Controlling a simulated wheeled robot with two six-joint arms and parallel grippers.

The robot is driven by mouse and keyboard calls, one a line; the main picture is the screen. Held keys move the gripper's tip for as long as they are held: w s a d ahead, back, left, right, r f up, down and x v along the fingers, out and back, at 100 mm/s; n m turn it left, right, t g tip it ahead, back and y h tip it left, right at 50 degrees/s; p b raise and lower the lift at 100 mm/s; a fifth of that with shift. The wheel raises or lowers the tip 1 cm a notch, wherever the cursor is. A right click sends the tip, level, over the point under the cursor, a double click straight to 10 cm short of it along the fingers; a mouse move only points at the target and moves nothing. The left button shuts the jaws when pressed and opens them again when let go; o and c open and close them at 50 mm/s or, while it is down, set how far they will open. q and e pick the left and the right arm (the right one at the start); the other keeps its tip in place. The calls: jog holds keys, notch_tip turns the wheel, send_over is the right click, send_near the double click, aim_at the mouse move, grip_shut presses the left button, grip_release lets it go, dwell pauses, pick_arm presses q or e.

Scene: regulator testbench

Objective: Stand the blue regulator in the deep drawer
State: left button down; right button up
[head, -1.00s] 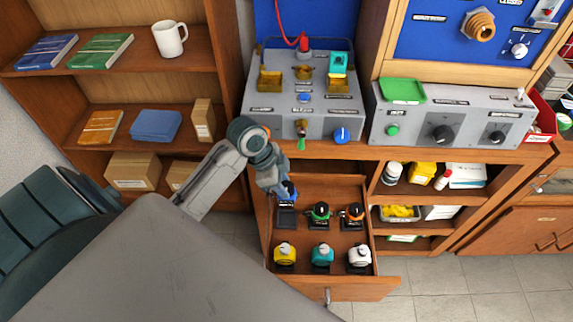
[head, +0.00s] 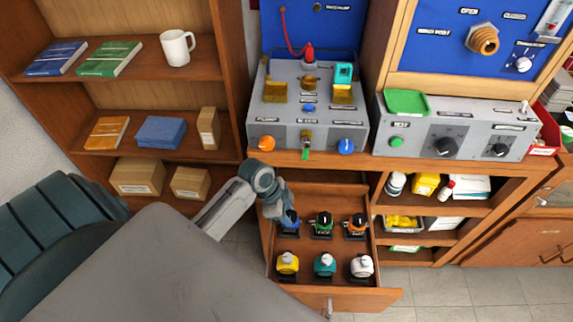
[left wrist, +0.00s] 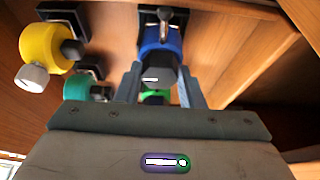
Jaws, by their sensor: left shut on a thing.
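The blue regulator (head: 289,219) is in the open deep drawer (head: 336,297), at its left rear place. My left gripper (head: 283,208) reaches down from above and is shut on it. In the left wrist view the blue regulator (left wrist: 158,50) shows between the two fingers of the left gripper (left wrist: 158,88), with its black knob toward the camera. It looks upright in line with its neighbours; whether its base is fully seated is hidden. My right gripper is not in view.
Green (head: 322,223) and orange (head: 356,226) regulators stand to its right. Yellow (head: 288,262), teal (head: 325,263) and white (head: 361,265) ones stand in the front row. The grey testbench (head: 306,105) overhangs behind the drawer. A bookshelf (head: 215,72) stands at left.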

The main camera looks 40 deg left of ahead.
pick_arm(q)
jog(key=c, duration=1)
grip_release()
jog(key=shift+f, duration=0.15)
jog(key=shift+o, duration=0.2)
jog(key=b+v, duration=0.1)
jog(key=v, duration=1.1)
jog(key=shift+s, duration=0.1)
